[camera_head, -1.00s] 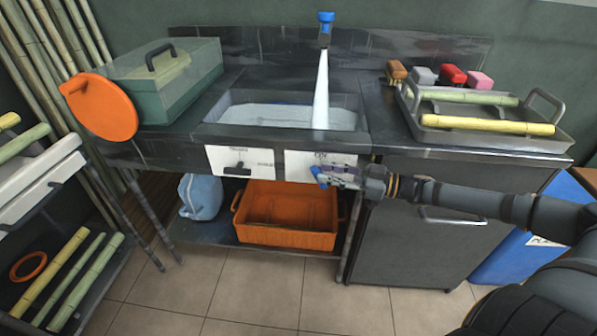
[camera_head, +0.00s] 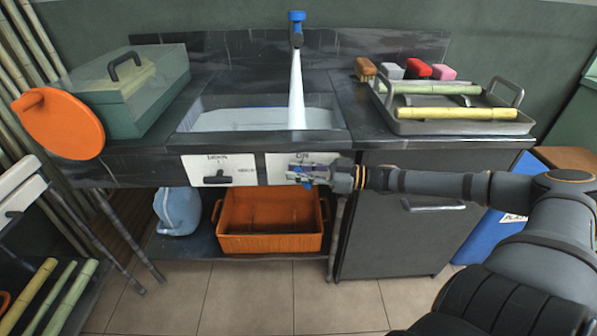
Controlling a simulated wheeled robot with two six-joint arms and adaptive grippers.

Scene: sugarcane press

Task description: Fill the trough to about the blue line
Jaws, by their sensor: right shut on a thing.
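The trough (camera_head: 187,116) is a sunken basin in the dark counter, with pale water (camera_head: 245,119) in it. A white stream (camera_head: 297,90) falls into it from the blue-topped tap (camera_head: 297,28). I cannot make out the blue line clearly. Below the trough's front edge are two white labelled panels; the left panel (camera_head: 237,167) has a dark handle (camera_head: 217,178). My right gripper (camera_head: 303,174) is in front of the right panel (camera_head: 279,162), shut on what seems to be that panel's handle, which its fingers mostly hide. My left gripper is not in view.
A grey tray (camera_head: 460,128) with cane pieces and several brushes sit on the counter's right. A green box (camera_head: 118,112) and orange disc (camera_head: 57,123) are at left.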

